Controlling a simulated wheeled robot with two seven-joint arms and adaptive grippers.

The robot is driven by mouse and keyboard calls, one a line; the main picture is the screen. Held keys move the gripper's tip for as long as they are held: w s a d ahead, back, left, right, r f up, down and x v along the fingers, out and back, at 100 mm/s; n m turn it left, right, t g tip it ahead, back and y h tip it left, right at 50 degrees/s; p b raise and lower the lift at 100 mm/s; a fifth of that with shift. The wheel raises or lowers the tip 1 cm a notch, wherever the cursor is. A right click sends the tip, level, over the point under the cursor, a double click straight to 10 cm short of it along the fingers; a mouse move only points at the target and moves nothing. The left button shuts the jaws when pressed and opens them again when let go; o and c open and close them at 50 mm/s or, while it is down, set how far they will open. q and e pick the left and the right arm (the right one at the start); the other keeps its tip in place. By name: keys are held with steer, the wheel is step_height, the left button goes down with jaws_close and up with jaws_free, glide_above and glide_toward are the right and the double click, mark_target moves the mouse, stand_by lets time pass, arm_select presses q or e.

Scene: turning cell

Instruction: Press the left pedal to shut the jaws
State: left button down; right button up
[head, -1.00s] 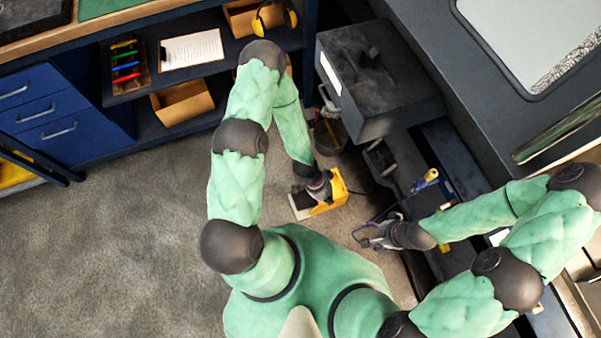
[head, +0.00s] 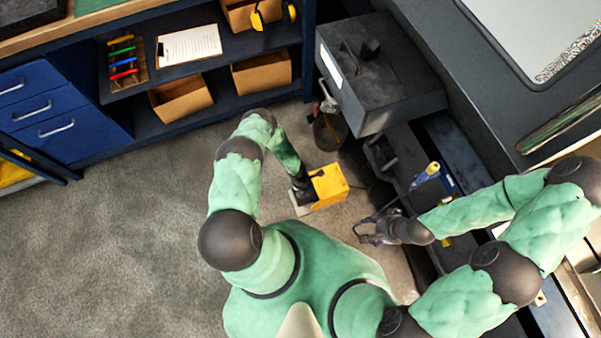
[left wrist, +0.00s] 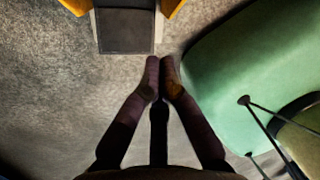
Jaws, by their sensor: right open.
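A yellow foot pedal housing (head: 329,187) stands on the floor in the middle of the head view, with a flat plate at its left side. In the left wrist view the dark pedal plate (left wrist: 125,31) lies between yellow sides. My left gripper (head: 301,196) is at the plate's end of the pedal in the head view. In the left wrist view its fingertips (left wrist: 159,62) are together, empty, just beside the plate's near edge. Contact cannot be told. My right gripper (head: 367,232) is open, to the right of the pedal. I cannot make out the machine's jaws.
A dark grey machine (head: 380,75) stands at upper right, with a round bin (head: 330,132) beside it. A blue shelf unit (head: 215,85) holds cardboard boxes and a clipboard. The floor at left (head: 120,240) is clear.

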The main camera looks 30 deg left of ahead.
arm_select(q)
steer(key=a+f+m, duration=0.1)
steer(key=m, duration=0.1)
steer(key=a+f+m+y, duration=0.1)
steer(key=a+f+m, duration=0.2)
steer(key=f+m, duration=0.1)
steer(key=shift+w+a+f+m+t+y, duration=0.1)
steer(key=shift+w+a+m+t+y, duration=0.1)
steer(key=shift+a+m+t+y, duration=0.15)
arm_select(e)
steer(key=shift+s+f, duration=0.1)
arm_select(q)
steer(key=shift+d+f, duration=0.1)
steer(key=shift+d, duration=0.05)
arm_select(e)
steer(key=shift+f, duration=0.1)
arm_select(q)
steer(key=f+b, duration=0.6)
steer(key=shift+w+d+f, duration=0.25)
steer(key=shift+f, duration=0.1)
arm_select(e)
step_height(320, 180, down, 6)
steer(key=shift+r, duration=0.2)
